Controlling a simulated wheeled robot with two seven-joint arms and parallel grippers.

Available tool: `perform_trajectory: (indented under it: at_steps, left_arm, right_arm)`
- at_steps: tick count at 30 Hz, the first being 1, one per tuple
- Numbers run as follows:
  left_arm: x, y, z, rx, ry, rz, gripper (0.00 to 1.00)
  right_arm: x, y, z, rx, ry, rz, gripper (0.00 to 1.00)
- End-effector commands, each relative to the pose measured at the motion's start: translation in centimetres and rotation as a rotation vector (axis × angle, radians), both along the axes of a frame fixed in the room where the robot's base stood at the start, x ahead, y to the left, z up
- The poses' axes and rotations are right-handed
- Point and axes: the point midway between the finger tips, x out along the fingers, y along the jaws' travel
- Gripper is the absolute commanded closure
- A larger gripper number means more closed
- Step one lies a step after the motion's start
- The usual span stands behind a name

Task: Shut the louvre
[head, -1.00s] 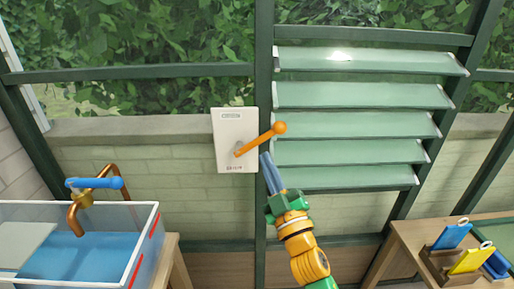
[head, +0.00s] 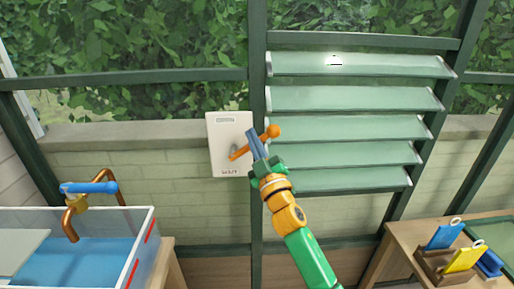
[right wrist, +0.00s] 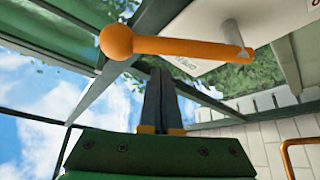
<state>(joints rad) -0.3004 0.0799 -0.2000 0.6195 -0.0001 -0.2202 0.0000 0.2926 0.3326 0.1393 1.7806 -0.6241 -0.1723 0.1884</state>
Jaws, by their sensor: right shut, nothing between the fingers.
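The louvre (head: 352,127) is a column of several pale green slats in the dark green window frame, tilted with gaps between them. Its orange lever (head: 240,154) with a ball end slants up to the right from a white wall plate (head: 221,130). My right gripper (head: 254,138) is shut and empty, its fingers at the lever, overlapping it in the head view. In the right wrist view the lever (right wrist: 180,46) crosses just beyond the shut fingertips (right wrist: 160,72); whether they touch it I cannot tell. My left gripper is not in view.
A clear tank of blue water (head: 90,262) with a blue-handled copper tap (head: 90,188) stands at the lower left. A wooden table (head: 400,268) at the lower right holds blue and yellow scoop-like items (head: 464,259).

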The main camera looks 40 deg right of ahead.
Motion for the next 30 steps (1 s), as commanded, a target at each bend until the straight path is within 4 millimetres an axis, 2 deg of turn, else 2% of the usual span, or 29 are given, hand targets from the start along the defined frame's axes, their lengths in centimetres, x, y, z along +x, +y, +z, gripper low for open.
perform_trajectory:
  at_steps: [1, 4, 16, 30]
  left_arm:
    - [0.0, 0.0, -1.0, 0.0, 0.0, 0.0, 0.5]
    - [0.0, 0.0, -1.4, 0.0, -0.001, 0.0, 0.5]
    - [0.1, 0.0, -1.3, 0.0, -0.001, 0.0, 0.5]
    - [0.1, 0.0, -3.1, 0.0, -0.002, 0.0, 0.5]
  right_arm:
    - [-0.1, -0.4, -1.0, 0.0, 0.001, -0.001, 1.0]
    - [-0.2, -0.8, -1.4, 0.0, 0.0, -0.002, 1.0]
    - [-0.3, -0.9, -1.4, 0.002, 0.0, 0.0, 1.0]
    - [-0.1, -0.7, -2.0, 0.072, -0.045, -0.001, 1.0]
